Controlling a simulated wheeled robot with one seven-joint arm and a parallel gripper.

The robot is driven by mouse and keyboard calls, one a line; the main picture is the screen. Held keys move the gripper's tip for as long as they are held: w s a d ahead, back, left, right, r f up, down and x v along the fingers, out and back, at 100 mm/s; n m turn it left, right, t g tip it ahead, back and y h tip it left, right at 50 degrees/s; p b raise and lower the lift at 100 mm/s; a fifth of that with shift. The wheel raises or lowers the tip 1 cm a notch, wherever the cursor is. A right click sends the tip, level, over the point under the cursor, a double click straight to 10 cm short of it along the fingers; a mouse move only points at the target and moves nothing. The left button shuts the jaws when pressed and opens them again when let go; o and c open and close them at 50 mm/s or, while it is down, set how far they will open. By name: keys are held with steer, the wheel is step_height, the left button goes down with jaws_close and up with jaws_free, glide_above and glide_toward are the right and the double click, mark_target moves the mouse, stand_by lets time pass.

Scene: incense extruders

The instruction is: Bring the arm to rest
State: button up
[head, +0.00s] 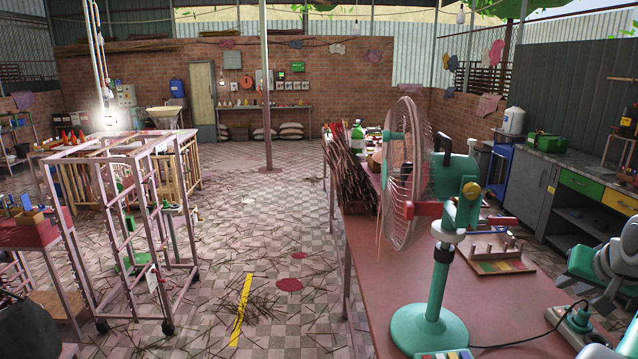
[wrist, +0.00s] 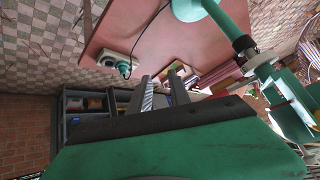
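My gripper (wrist: 161,73) shows in the wrist view as two dark fingers reaching out past its green body. The fingers stand apart, with nothing visible held between them. They appear above or near the pink table (wrist: 140,25), with no clear contact. In the head view, grey and green links of my arm show at the right edge, over the right side of the table (head: 380,290); the fingers cannot be made out there.
A green standing fan (head: 430,290) is on the table; its base (wrist: 190,8) also shows in the wrist view. A small corded device (head: 575,325) lies nearby. A colored peg board (head: 495,262) and a bundle of sticks (head: 350,180) are further back. Litter covers the floor.

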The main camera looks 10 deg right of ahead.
steer(key=s+a+f+n+g+y, duration=0.1)
steer(key=s+a+f+g, duration=0.25)
steer(key=a+f, duration=0.7)
steer(key=s+a+f+g+y, duration=0.15)
steer(key=s+a+f, duration=0.4)
steer(key=a, duration=0.75)
steer(key=w+a+r+n+t, duration=0.1)
steer(key=a+n, duration=0.3)
steer(key=a, duration=0.6)
steer(key=w+a+n+t+y, duration=0.1)
steer(key=w+a+n, duration=0.2)
steer(key=a, duration=0.7)
steer(key=shift+w+a+r+n, duration=0.25)
steer(key=shift+w+r+n, duration=0.05)
steer(key=shift+r+n, duration=0.1)
